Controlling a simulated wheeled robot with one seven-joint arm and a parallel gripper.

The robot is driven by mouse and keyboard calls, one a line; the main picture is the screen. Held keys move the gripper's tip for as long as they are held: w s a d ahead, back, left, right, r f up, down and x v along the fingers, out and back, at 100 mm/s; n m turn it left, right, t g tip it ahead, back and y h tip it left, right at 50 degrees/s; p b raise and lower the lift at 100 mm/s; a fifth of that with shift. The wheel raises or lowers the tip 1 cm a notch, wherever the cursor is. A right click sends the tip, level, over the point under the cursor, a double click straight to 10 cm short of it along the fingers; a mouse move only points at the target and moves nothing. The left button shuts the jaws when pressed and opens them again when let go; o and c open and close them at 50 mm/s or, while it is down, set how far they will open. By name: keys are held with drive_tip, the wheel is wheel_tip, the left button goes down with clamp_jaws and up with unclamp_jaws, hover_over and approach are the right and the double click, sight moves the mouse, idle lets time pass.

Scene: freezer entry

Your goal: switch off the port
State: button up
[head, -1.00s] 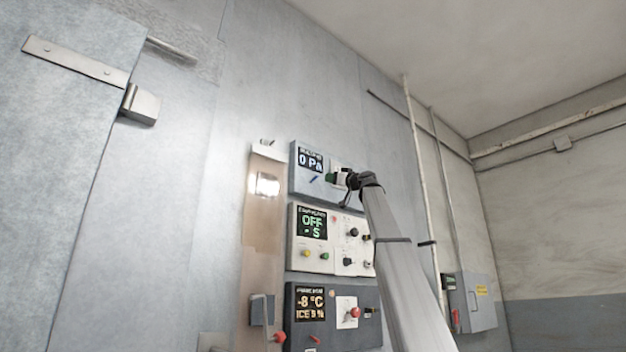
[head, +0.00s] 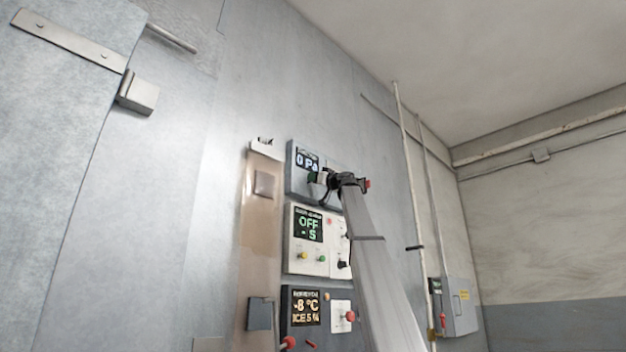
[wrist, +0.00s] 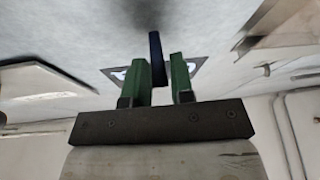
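The top grey panel (head: 293,168) on the wall has a display (head: 306,161) reading about "0 Pa", which I take as the port's panel. My gripper (head: 314,181) is in front of this panel, just below the display, and hides its controls in the head view. In the wrist view a dark blue lever (wrist: 155,48) stands at the green fingertips of my gripper (wrist: 162,72). The fingers are apart, with the lever in line with the gap, closer to the left finger. I cannot tell whether they touch it.
Below is a white panel (head: 296,247) reading "OFF", with knobs and buttons. Under it a dark panel (head: 290,321) reads -8 °C. A brown strip (head: 262,220) runs beside them on the left. A grey box (head: 460,306) and pipes are at the right.

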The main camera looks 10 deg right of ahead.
clamp_jaws()
drive_tip(key=shift+s+f+t+y, duration=0.1)
drive_tip(key=shift+f+t+y, duration=0.35)
drive_tip(key=shift+y, duration=0.25)
drive_tip(key=shift+f+n+t+y, duration=0.35)
drive_tip(key=shift+n+y, duration=0.1)
drive_tip(key=shift+y, duration=0.45)
drive_tip(key=shift+f+n+t+y, duration=0.3)
drive_tip(key=shift+n+y, duration=0.15)
drive_tip(key=shift+y, duration=0.45)
drive_tip(key=shift+t, duration=0.3)
drive_tip(key=shift+o, duration=2.2)
unclamp_jaws()
drive_tip(key=shift+d, duration=0.1)
drive_tip(key=v, duration=1)
drive_tip(key=shift+s+d+f, duration=0.2)
drive_tip(key=shift+d+f, duration=0.05)
